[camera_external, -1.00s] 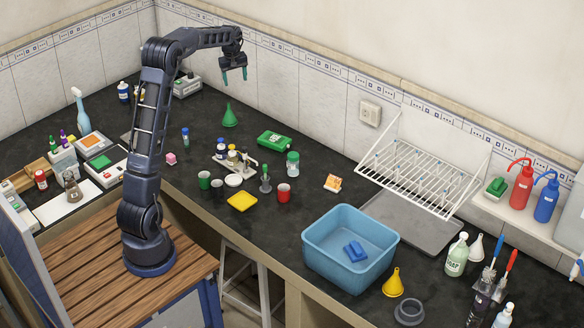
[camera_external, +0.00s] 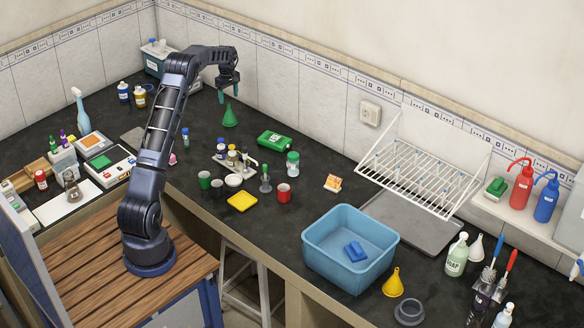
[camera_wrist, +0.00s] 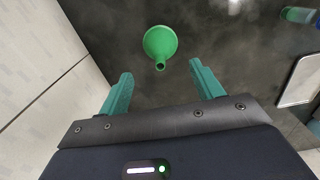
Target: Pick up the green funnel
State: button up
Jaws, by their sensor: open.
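The green funnel (camera_external: 230,116) stands on the dark bench near the back wall, wide end down and spout up. In the wrist view the funnel (camera_wrist: 160,44) shows from above, beyond the fingertips and roughly centred between them. My gripper (camera_external: 229,95) is above the funnel in the external view, fingers pointing down. In the wrist view my gripper (camera_wrist: 160,72) has its two teal fingers spread wide with nothing between them. The fingers look apart from the funnel; the exact height gap is hard to tell.
The tiled wall (camera_wrist: 40,60) is close on the left in the wrist view. A green container (camera_external: 274,139) lies right of the funnel. A tray of small bottles (camera_external: 238,160) is in front. A grey-blue box (camera_external: 158,58) stands in the back corner. Bare bench surrounds the funnel.

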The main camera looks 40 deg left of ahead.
aim_at(229, 104)
notch_tip(229, 104, down, 4)
jog(key=shift+f, duration=0.2)
jog(key=shift+a+f, duration=0.15)
jog(key=shift+f, duration=1.2)
jog(key=shift+a+f, duration=0.15)
jog(key=shift+f, duration=1.15)
jog(key=c, duration=0.9)
